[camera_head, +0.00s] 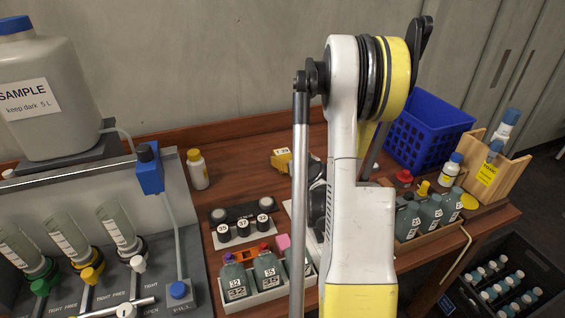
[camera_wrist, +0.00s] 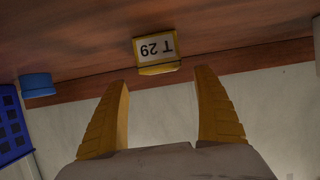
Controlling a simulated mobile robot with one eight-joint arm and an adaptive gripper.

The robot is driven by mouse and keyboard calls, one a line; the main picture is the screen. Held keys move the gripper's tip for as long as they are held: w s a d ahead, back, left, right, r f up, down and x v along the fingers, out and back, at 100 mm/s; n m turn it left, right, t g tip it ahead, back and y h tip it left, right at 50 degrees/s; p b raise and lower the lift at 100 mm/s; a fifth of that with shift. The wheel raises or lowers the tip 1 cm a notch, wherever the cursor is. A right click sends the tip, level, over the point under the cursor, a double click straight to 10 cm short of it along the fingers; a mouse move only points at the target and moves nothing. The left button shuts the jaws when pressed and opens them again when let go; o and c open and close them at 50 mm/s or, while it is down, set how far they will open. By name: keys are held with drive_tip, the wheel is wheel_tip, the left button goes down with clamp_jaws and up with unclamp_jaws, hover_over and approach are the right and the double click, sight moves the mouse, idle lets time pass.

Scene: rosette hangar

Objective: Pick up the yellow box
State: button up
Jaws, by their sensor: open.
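The yellow box (camera_head: 281,159) stands on the wooden table toward the back, just left of my arm in the head view.
A blue basket (camera_head: 428,130) and a wooden holder (camera_head: 490,172) stand at the right. Dark-capped jars (camera_head: 242,226) and a bottle tray (camera_head: 268,296) are nearer. A blue round item (camera_wrist: 38,85) shows in the wrist view.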

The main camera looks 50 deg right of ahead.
sight(285, 156)
drive_tip(key=b+x, duration=0.1)
drive_tip(key=x, duration=0.1)
drive_tip(key=b+x, duration=0.1)
drive_tip(key=x, duration=0.2)
drive_tip(key=shift+a+f+b, duration=0.2)
drive_tip(key=shift+f+b, duration=0.1)
drive_tip(key=shift+f, duration=0.15)
drive_tip(key=shift+w+d, duration=0.1)
drive_tip(key=shift+w, duration=0.1)
drive_tip(key=shift+r, duration=0.1)
drive_tip(key=shift+c, duration=0.3)
drive_tip(key=c, duration=1.3)
drive_tip(key=shift+r, duration=0.1)
